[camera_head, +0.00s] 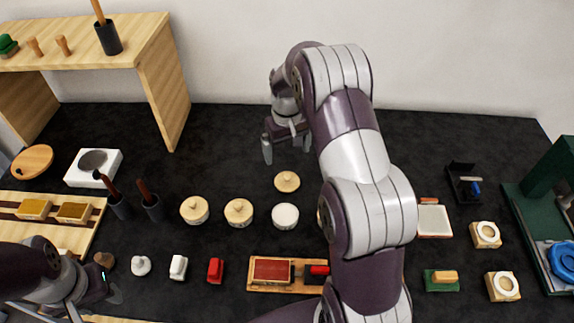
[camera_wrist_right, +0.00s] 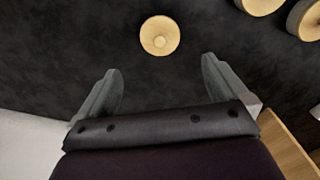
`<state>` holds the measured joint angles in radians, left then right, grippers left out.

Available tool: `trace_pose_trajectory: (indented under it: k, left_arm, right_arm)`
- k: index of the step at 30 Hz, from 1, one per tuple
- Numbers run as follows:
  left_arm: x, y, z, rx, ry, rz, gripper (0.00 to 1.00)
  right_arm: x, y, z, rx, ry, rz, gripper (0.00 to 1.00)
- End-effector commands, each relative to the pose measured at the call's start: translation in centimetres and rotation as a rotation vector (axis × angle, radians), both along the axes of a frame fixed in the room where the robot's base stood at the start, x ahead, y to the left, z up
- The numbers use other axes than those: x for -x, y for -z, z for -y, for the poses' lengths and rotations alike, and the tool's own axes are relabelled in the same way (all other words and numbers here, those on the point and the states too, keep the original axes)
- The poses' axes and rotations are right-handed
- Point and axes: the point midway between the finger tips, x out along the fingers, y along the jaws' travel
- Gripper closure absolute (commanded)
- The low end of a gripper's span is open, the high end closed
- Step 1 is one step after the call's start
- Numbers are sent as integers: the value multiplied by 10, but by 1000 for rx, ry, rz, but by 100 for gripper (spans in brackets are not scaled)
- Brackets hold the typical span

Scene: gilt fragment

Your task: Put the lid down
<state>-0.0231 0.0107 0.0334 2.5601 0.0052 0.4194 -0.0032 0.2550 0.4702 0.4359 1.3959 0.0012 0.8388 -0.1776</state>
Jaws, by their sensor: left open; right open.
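A round light-wood lid with a small knob (camera_head: 287,181) lies flat on the dark table, just behind a white round jar (camera_head: 285,215). In the right wrist view the lid (camera_wrist_right: 159,35) shows whole, beyond my fingertips and apart from them. My right gripper (camera_head: 287,148) is open and empty, behind the lid in the head view; its two fingers (camera_wrist_right: 160,80) stand wide apart. My left gripper (camera_head: 113,290) is open near the front left, close to a small brown knob-like piece (camera_head: 104,260). Part of the jar row is hidden behind my right arm.
Two lidded jars (camera_head: 194,210) (camera_head: 239,213) stand left of the white jar. A wooden shelf (camera_head: 160,60) stands at the back left. Front pieces include a white one (camera_head: 178,267) and a red one (camera_head: 215,270). A green press-like device (camera_head: 545,200) stands far right.

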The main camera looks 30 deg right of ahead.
Motion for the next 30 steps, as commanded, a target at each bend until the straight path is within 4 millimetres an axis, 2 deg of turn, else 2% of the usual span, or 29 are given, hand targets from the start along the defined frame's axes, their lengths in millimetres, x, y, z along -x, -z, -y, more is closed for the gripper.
trace_pose_trajectory:
  k: [2,5,8,10,13,16,19,30]
  left_arm:
    - [0,2,0,0,0,0,58]
    - [0,1,0,0,0,0,58]
    - [0,1,0,0,0,0,58]
    - [0,1,0,0,0,0,58]
    - [0,1,0,0,0,0,58]
    - [0,1,0,0,0,0,58]
    - [0,1,0,0,0,0,58]
    - [0,1,0,0,0,0,58]
  right_arm:
    - [2,-8,-2,0,-2,2,0]
    - [20,-23,-24,3,-19,16,0]
    - [63,-39,-62,7,-48,50,0]
    - [100,-45,-84,8,-67,76,0]
    - [149,-48,-106,5,-87,103,0]
    - [181,-46,-115,2,-99,118,0]
    - [193,-45,-118,2,-101,122,0]
    - [193,-44,-118,1,-100,118,0]
